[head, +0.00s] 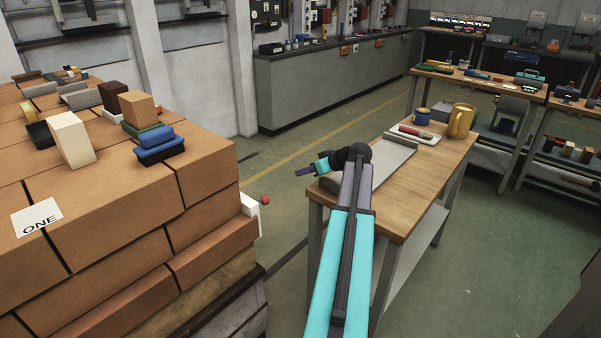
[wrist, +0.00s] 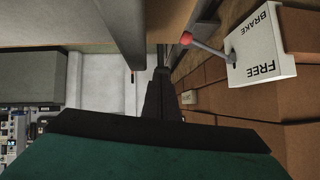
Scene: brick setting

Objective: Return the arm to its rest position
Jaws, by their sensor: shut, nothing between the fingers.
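My arm, teal and dark grey, reaches forward from the bottom of the head view and bends left at the dark elbow joint. My gripper (head: 299,171) is at its far end, in the air between the brick stack and the wooden workbench (head: 423,200). Its dark fingers (wrist: 163,88) are together and empty in the wrist view. It touches nothing that I can see.
Left of my gripper, a brick stack (head: 105,235) carries several blocks and a "ONE" card (head: 37,217). A white lever box (wrist: 262,52) marked BRAKE and FREE, with a red knob (wrist: 186,38), sits at its side. Mugs and a tray stand on the workbench.

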